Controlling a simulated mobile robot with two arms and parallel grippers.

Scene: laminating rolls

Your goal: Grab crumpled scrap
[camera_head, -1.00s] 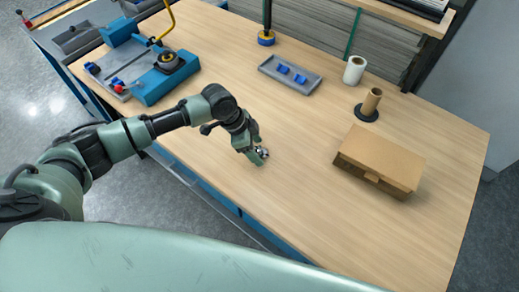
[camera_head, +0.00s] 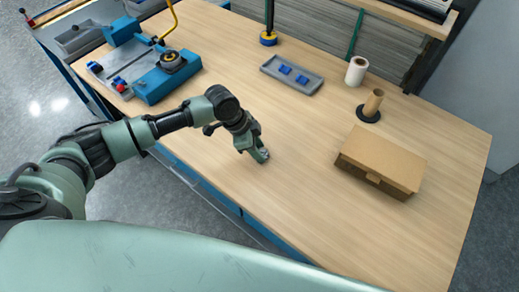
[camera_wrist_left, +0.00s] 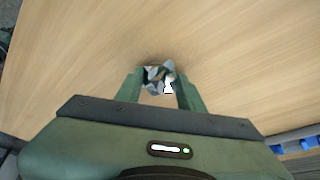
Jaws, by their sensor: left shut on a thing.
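My left gripper (camera_head: 260,154) is low over the wooden table, left of the cardboard box in the head view. In the left wrist view the left gripper (camera_wrist_left: 158,82) is shut on a crumpled silvery scrap (camera_wrist_left: 158,76), which sits between the two green fingertips. In the head view the scrap is mostly hidden by the fingers. I cannot tell whether it still touches the table. My right gripper is not in view.
The table (camera_head: 300,200) is clear around the gripper. A cardboard box (camera_head: 382,158) stands to the right. A grey tray (camera_head: 292,75) with blue pieces, a white roll (camera_head: 356,71) and a brown roll on a black base (camera_head: 371,105) are behind. A blue machine (camera_head: 150,75) stands at back left.

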